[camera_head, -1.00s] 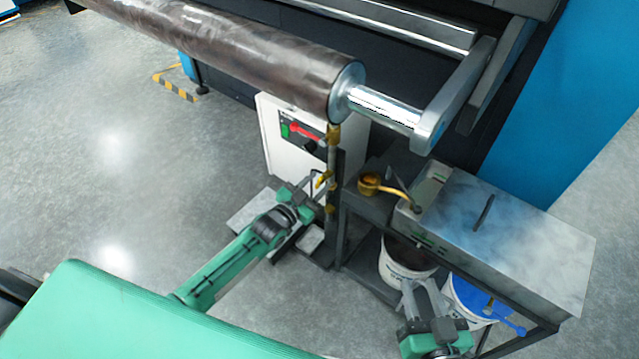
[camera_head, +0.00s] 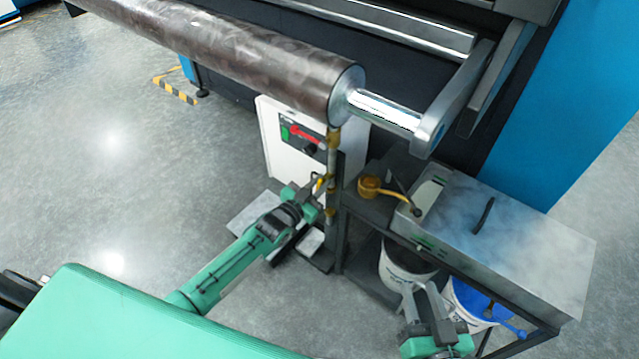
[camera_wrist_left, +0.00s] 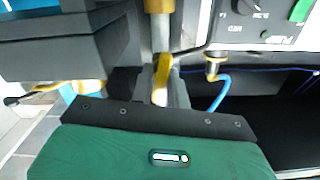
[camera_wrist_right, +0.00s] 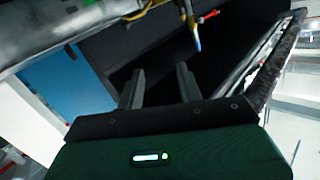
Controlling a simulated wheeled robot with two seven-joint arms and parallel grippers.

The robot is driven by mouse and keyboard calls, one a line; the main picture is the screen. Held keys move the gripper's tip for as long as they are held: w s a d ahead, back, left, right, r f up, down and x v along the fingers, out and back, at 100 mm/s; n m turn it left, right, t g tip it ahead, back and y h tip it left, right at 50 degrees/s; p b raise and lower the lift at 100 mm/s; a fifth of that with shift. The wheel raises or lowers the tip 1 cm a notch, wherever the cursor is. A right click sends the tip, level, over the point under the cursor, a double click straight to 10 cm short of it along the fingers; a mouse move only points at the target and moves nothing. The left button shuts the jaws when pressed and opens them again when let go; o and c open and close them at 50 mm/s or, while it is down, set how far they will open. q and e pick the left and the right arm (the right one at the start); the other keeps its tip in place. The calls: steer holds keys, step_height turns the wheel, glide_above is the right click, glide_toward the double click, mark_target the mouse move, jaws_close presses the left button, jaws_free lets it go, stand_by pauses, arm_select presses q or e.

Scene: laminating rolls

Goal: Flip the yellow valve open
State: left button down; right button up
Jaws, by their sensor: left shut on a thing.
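The yellow valve handle (camera_head: 321,184) is on the thin vertical pipe (camera_head: 332,160) below the end of the large roller. My left gripper (camera_head: 318,197) is at it, close to the pipe. In the left wrist view the yellow handle (camera_wrist_left: 162,76) stands nearly upright between the fingers of my left gripper (camera_wrist_left: 162,92), which are shut on it. The handle's lower end and the valve body are partly hidden by the fingers. My right gripper (camera_wrist_right: 160,82) is open and empty; in the head view it hangs at the lower right, by the metal rack.
A white control box (camera_head: 278,150) with a red switch stands behind the pipe. To its right a dark rack (camera_head: 362,222) carries a brass cup (camera_head: 369,187) and a metal box (camera_head: 530,240). Buckets (camera_head: 405,268) sit below. The floor to the left is clear.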

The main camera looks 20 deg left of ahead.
arm_select(q)
steer(key=shift+n+p, duration=0.35)
steer(key=shift+n, duration=0.95)
arm_select(e)
steer(key=shift+s+f+g, duration=0.55)
steer(key=shift+f+g, duration=0.15)
steer(key=shift+f, duration=0.2)
steer(key=shift+s+f+g, duration=0.55)
steer(key=shift+f+g, duration=0.15)
steer(key=shift+f, duration=0.15)
arm_select(q)
steer(key=c, duration=1.4)
jaws_free()
arm_select(e)
steer(key=shift+a, duration=0.1)
arm_select(q)
steer(key=shift+a, duration=0.1)
